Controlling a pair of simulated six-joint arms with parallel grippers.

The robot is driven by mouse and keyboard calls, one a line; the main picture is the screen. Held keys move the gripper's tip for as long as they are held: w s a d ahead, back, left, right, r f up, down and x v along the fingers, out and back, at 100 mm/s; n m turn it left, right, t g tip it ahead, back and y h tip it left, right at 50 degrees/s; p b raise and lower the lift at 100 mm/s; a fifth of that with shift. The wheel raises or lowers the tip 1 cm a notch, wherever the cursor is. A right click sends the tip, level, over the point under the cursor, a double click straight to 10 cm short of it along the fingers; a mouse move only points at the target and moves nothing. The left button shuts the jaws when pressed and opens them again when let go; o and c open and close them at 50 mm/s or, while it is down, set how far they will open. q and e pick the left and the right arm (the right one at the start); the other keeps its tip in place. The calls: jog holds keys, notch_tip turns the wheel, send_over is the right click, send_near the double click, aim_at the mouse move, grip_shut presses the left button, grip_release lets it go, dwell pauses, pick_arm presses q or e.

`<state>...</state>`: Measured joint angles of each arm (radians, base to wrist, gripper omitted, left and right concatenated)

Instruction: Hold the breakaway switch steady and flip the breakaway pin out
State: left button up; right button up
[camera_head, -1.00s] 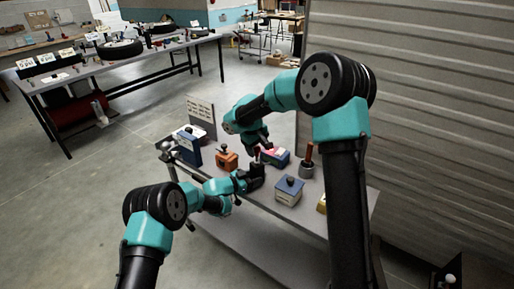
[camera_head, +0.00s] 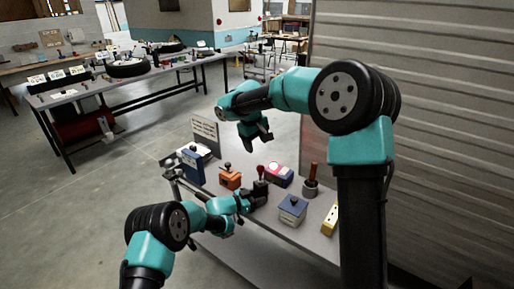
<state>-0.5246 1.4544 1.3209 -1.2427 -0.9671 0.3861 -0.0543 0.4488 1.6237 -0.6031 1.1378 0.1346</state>
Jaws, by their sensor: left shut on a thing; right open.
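The breakaway switch (camera_head: 260,188) is a small dark body near the middle of the bench, with a red-topped breakaway pin (camera_head: 260,171) standing upright at its top. How deep the pin sits cannot be made out. My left gripper (camera_head: 254,199) is shut on the switch from the near left side and partly hides its lower part. My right gripper (camera_head: 257,138) is open and empty, raised above and behind the switch, clear of the pin.
A ribbed wall (camera_head: 430,120) stands at right.

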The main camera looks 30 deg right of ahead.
pick_arm(q)
jog(key=o, duration=0.8)
jog(key=shift+a, duration=0.1)
jog(key=a+r, duration=0.1)
jog(key=a, duration=1)
jog(key=shift+a, duration=0.4)
jog(key=shift+r, duration=0.1)
